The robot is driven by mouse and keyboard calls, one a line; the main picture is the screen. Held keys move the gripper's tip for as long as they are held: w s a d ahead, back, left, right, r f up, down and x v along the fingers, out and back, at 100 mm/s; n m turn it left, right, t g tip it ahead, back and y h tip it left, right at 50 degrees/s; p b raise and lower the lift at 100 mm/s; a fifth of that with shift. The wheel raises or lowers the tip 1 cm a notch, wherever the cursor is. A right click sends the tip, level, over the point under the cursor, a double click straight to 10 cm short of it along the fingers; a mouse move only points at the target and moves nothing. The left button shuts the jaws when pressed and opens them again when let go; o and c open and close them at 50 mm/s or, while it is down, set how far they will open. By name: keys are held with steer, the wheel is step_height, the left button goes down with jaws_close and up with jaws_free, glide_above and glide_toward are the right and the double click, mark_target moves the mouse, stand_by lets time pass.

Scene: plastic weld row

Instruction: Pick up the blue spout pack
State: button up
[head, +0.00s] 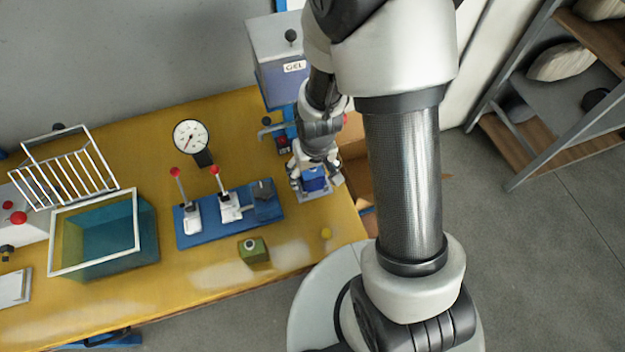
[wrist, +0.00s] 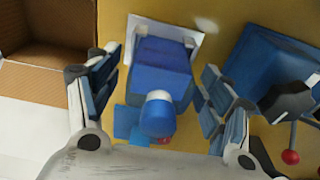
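The blue spout pack (head: 314,180) sits on a pale plate (head: 301,192) by the right end of the yellow bench, below the GEL unit. In the wrist view the pack (wrist: 160,65) is a blue block, with a rounded white-and-blue part (wrist: 158,113) at its near side. My gripper (head: 317,174) is over the pack. In the wrist view my gripper (wrist: 158,80) is open, with one finger on each side of the pack and a visible gap on both sides. The pack's underside is hidden.
The GEL unit (head: 281,60) stands behind my gripper. A blue base with red-knobbed levers (head: 228,212) lies to the left, with a green block (head: 253,250) in front. A teal bin (head: 105,245) is further left. An open cardboard box (wrist: 45,35) is beside the bench.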

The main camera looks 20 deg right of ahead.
steer(key=c, duration=1.2)
